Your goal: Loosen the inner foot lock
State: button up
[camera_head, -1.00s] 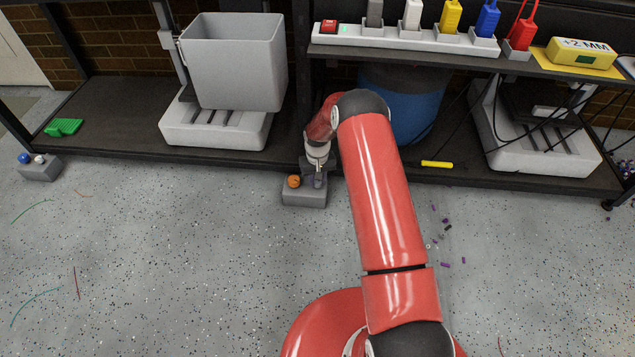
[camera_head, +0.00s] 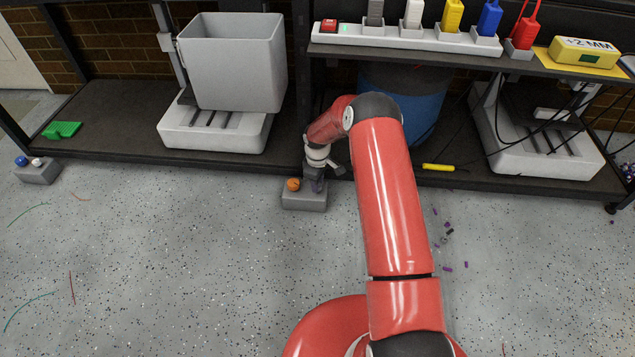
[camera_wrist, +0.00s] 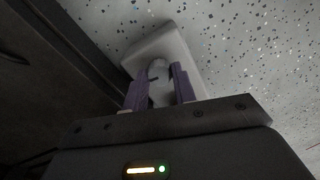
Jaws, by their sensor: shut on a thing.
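The inner foot is a grey block (camera_head: 304,203) on the floor at the front edge of the low shelf, in the middle of the head view. An orange knob (camera_head: 293,184) sits on its left part. My gripper (camera_head: 318,186) points down at the right part of the block. In the wrist view, its two purple fingers (camera_wrist: 160,84) are shut on a pale knob (camera_wrist: 158,68) with a dark mark, standing on the block (camera_wrist: 178,42). The fingers hide the knob's sides, and the orange knob is not visible in that view.
Another grey foot block (camera_head: 38,173) with a blue and a white knob stands at far left. The dark low shelf (camera_head: 110,137) runs behind, carrying a grey bin (camera_head: 232,65) and a blue drum (camera_head: 425,120).

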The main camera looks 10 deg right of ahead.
jog(key=shift+n, duration=0.6)
jog(key=o, duration=1)
notch_tip(320, 180, up, 8)
jog(key=shift+f+p, duration=0.1)
jog(key=shift+p, duration=0.65)
